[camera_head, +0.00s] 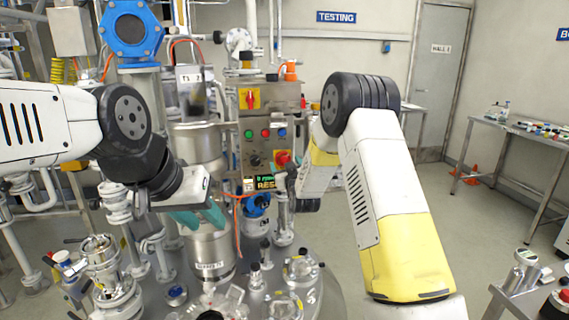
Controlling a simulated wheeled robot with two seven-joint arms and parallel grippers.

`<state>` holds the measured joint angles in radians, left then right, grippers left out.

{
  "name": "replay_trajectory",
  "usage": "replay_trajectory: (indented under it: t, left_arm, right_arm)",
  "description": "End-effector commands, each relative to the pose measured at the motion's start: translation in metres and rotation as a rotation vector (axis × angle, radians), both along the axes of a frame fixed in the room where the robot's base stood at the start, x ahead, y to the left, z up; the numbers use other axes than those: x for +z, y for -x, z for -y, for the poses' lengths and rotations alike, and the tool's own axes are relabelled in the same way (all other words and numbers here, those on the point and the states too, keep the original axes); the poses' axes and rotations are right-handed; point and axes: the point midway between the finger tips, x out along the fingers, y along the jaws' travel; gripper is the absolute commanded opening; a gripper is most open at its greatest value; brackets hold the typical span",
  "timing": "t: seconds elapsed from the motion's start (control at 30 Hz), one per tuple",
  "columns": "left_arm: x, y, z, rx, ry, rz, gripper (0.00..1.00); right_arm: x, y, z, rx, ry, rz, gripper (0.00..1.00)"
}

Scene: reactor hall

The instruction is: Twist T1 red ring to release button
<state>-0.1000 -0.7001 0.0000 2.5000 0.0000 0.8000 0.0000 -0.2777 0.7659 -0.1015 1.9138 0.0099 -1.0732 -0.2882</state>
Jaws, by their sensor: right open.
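A control panel (270,125) stands in the middle of the view. A red round button (283,157) on a yellow plate sits at its lower right; its ring is too small to make out clearly. My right gripper (284,177) is mostly hidden by my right arm; the small grey part that shows is just below the red button. It is open, and I cannot tell whether it touches the button. My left gripper (200,216) has teal fingers and is in front of the steel column, left of the panel. Whether its fingers are shut is unclear.
A red switch (250,98) on yellow, small coloured buttons, a black knob (256,160) and a lit display (265,182) share the panel. Below is a steel vessel lid (325,290) crowded with fittings.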

Motion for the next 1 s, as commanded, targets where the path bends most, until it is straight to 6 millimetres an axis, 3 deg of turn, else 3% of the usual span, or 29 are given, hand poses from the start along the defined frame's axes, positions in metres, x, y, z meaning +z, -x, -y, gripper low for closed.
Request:
replay_trajectory:
  t: [0.1, 0.3, 1.0]
  left_arm:
    - [0.0, 0.0, 0.0, 0.0, 0.0, 0.0, 0.36]
    - [0.0, 0.0, 0.0, 0.0, 0.0, 0.0, 0.36]
    - [0.0, 0.0, 0.0, 0.0, 0.0, 0.0, 0.36]
  right_arm:
    - [0.0, 0.022, 0.004, 0.001, 0.0, -0.001, 0.73]
    - [0.0, 0.045, 0.009, 0.0, 0.0, 0.0, 0.73]
    - [0.001, 0.049, 0.01, 0.0, -0.001, -0.002, 0.73]
